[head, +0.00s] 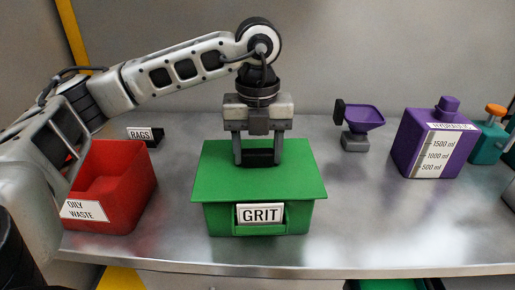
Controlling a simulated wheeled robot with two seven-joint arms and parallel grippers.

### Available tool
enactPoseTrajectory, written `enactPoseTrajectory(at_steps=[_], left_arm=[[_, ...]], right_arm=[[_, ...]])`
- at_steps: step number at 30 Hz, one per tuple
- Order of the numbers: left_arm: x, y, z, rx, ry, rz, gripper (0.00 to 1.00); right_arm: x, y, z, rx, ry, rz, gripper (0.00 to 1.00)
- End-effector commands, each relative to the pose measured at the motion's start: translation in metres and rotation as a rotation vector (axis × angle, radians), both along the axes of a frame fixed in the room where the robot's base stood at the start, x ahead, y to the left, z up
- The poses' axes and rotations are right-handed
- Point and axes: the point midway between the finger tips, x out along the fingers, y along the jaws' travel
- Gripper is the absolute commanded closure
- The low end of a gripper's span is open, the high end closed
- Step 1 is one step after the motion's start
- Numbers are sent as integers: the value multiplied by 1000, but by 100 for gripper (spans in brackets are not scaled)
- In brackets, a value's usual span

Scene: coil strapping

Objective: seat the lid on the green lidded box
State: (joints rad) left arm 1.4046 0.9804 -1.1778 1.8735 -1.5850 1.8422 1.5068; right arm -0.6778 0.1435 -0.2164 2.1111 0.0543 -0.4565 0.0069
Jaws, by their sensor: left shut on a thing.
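The green box (228,222) stands on the metal bench at the middle, with a white GRIT label on its front. Its green lid (215,172) lies over the top of the box and covers the opening from this view. I cannot tell whether the lid is fully down on the rim. My left gripper (258,156) points straight down above the lid and is shut on the lid's dark handle (259,157). My right gripper is not in view.
A red OILY WASTE bin (120,178) stands left of the box, with a RAGS label (140,134) behind it. A purple scoop-like thing (362,117) and a purple HYDRAULIC jug (415,145) stand right. The bench (355,215) is clear between box and jug.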

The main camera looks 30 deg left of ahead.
Motion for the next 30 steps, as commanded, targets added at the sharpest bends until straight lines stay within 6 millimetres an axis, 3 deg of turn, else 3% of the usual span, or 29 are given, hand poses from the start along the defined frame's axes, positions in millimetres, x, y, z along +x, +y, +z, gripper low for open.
enactPoseTrajectory(at_steps=[18,19,21,30], left_arm=[[0,0,-16,0,-1,-1,72],[0,0,-15,0,-1,-1,40],[0,0,-15,0,-1,-1,21],[0,0,-15,0,0,-1,20]], right_arm=[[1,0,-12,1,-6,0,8],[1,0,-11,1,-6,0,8],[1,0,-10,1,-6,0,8],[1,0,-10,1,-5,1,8]])
